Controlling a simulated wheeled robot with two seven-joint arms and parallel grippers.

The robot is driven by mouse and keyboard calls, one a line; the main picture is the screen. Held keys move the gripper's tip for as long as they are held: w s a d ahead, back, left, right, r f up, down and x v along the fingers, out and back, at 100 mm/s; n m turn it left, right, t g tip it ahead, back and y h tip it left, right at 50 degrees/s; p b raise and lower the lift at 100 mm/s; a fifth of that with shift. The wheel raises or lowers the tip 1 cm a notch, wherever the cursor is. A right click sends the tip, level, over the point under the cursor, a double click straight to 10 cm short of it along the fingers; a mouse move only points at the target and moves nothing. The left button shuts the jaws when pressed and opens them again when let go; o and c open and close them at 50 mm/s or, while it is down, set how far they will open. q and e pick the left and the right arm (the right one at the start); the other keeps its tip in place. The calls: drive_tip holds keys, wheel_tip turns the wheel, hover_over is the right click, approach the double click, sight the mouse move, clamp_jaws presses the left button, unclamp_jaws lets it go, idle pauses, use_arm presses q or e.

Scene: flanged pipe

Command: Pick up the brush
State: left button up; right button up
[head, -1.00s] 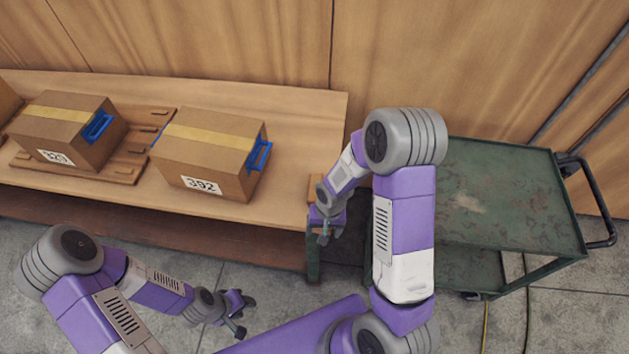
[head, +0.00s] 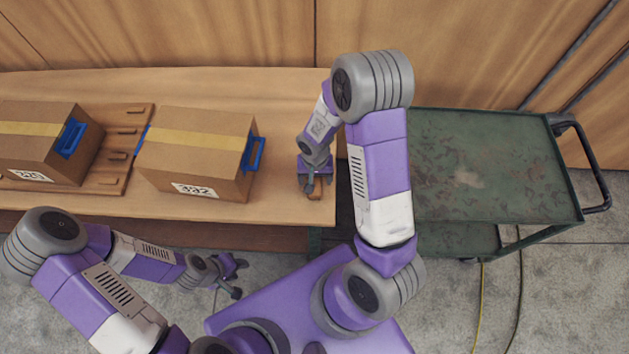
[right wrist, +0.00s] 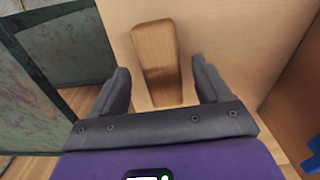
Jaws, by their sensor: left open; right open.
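The brush shows as a plain wooden block (right wrist: 156,45) lying on the light wooden table, and its bristles are not visible. In the head view a small brown part of the brush (head: 315,196) shows at the table's right end, mostly hidden by my right gripper. My right gripper (head: 316,184) is open above it. In the right wrist view the two dark fingers of my right gripper (right wrist: 159,72) stand on either side of the block; I cannot tell how far above it they are. My left gripper (head: 239,278) is open and empty in front of the table.
A cardboard box marked 392 (head: 197,150) with a blue handle stands left of my right gripper. A green cart (head: 490,165) stands right of the table (head: 280,205), across a narrow gap.

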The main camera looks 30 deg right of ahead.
sight(315, 181)
wheel_tip(315, 181, down, 3)
drive_tip(key=shift+f, duration=0.1)
drive_tip(key=c, duration=1.1)
drive_tip(key=shift+r, duration=0.2)
wheel_tip(315, 181, up, 10)
drive_tip(key=shift+f+p, duration=0.1)
drive_tip(key=shift+p, duration=0.55)
